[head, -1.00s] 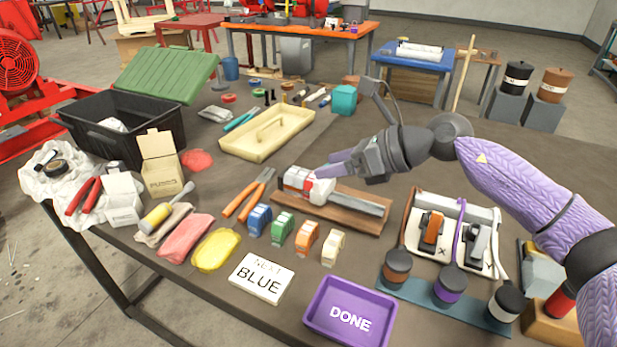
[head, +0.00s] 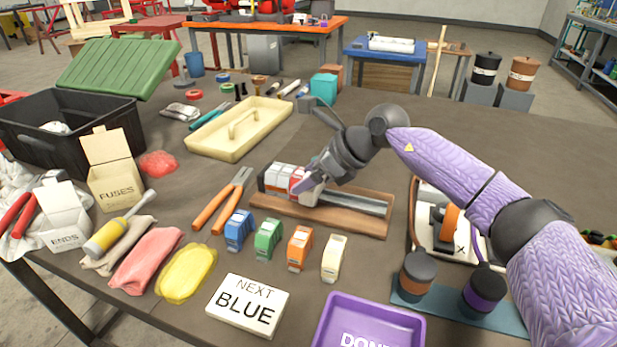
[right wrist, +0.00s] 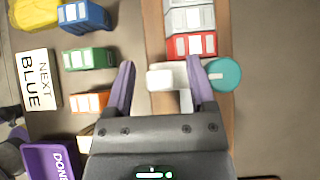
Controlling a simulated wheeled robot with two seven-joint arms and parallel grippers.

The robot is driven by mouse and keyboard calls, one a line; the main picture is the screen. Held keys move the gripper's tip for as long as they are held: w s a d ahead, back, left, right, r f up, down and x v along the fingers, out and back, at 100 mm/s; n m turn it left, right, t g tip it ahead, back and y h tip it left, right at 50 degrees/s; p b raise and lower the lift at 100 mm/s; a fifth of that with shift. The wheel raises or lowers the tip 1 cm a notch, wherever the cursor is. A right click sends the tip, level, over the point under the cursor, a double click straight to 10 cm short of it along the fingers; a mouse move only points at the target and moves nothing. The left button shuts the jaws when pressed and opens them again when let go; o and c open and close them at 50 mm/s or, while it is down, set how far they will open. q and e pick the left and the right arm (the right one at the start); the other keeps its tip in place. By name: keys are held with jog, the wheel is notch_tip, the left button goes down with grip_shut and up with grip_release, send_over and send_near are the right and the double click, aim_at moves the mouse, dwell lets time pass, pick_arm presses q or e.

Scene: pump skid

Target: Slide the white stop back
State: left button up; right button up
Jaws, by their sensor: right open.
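The white stop (right wrist: 160,78) sits on the rail just beside the red block (right wrist: 190,45), at the end of a row of grey and white blocks (right wrist: 188,14). My right gripper (right wrist: 163,75) is open, with one purple finger on either side of the white stop; I cannot tell whether they touch it. In the head view my right gripper (head: 307,182) is down at the rail and partly hides the stop. The metal rail (head: 355,204) lies on a wooden board (head: 370,222), bare to the right of the stop. My left gripper is not in view.
Blue (head: 239,230), green (head: 268,239), orange (head: 299,248) and cream (head: 333,258) blocks stand in front of the board. A card reading NEXT BLUE (head: 248,305) and a purple DONE tray (head: 335,310) are nearer. A teal round piece (right wrist: 224,75) is beside the right finger.

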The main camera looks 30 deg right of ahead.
grip_shut()
dwell(0.9)
dwell(0.4)
